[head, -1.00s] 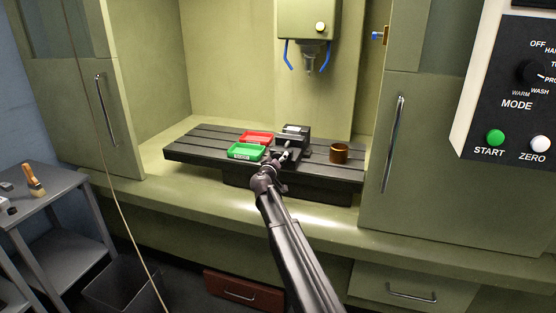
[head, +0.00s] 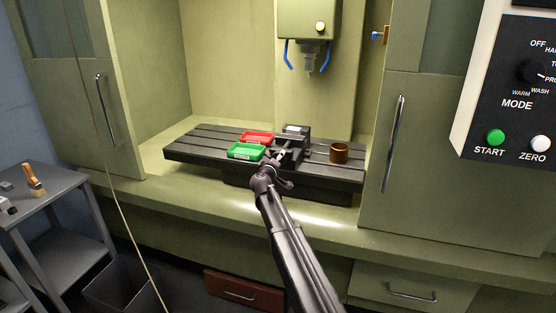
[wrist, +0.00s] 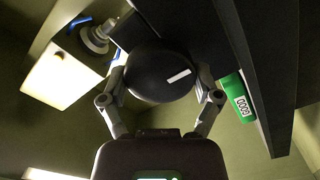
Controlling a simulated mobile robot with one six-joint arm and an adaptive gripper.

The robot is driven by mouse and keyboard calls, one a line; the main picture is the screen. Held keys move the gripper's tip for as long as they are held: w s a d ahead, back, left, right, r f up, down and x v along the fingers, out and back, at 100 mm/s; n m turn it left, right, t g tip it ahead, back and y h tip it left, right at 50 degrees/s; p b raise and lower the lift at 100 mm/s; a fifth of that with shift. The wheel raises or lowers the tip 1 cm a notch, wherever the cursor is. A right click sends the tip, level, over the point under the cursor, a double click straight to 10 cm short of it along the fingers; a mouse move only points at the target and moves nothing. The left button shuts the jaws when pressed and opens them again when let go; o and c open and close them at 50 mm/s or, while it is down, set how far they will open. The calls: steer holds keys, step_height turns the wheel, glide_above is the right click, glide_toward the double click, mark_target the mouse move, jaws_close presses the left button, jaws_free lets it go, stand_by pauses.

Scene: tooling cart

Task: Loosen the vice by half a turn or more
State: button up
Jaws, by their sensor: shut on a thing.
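The dark vice (head: 296,133) stands on the slotted machine table, right of the green and red trays. In the wrist view a round black knob (wrist: 150,78) with a short white mark sits between the two fingers of my gripper (wrist: 162,84). The knob looks like the vice's handle. My gripper is shut on it, with one finger on each side, and the white mark lies right of the knob's middle, slightly tilted. In the head view my gripper (head: 278,157) is at the front of the vice, small and partly hidden by my own arm.
A green tray (head: 246,158) is close to the left of my gripper, with a red tray (head: 257,133) behind it. A brass-coloured cup (head: 340,153) stands right of the vice on the slotted table (head: 196,140). The spindle (head: 309,62) hangs above.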

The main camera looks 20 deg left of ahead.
steer(key=shift+n, duration=0.6)
steer(key=o, duration=0.9)
steer(key=shift+o, duration=0.2)
steer(key=shift+s, duration=0.15)
steer(key=s, duration=1.1)
steer(key=shift+s+d, duration=0.3)
